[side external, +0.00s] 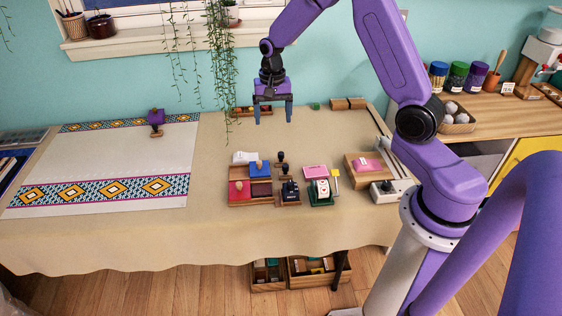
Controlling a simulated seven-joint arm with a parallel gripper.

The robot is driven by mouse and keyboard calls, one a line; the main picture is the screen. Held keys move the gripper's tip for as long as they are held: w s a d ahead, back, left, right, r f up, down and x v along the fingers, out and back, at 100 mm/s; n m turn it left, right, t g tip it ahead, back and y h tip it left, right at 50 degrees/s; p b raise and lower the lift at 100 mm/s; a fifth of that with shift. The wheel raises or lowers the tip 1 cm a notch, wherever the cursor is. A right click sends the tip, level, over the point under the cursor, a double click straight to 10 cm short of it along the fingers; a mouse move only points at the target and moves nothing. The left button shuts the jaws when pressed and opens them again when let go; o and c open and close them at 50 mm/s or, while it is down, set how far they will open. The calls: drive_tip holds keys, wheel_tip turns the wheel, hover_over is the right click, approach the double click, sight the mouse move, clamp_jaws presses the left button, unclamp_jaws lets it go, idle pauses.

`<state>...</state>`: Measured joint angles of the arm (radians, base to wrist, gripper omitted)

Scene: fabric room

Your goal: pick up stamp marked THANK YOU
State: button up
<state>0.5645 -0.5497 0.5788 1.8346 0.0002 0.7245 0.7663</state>
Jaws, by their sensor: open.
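My gripper (273,119) is open and empty, fingers pointing down, well above the far middle of the table. No THANK YOU lettering is readable, so I cannot tell which stamp carries it. Below and nearer the camera are a small dark-handled stamp (282,160) and a dark navy stamp (290,190). Small pale-knobbed pieces stand on a red pad (239,190) and a blue pad (260,172) in a wooden tray (250,204). A purple-topped stamp (156,119) stands apart on the patterned cloth at left.
A green item (321,194) and a pink pad (315,171) lie right of the tray. A wooden holder (366,167) with a pink item is further right, near my arm's base. Vines (222,60) hang left of my gripper. The white cloth (110,152) is mostly bare.

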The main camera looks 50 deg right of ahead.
sight(281, 153)
drive_tip(key=w+d+f+m, duration=0.2)
drive_tip(key=d+f+m, duration=0.1)
drive_tip(key=d, duration=0.3)
wheel_tip(281, 153, down, 18)
drive_tip(key=shift+d+r, duration=0.1)
drive_tip(key=shift+d, duration=0.05)
idle(0.4)
drive_tip(key=c, duration=1.1)
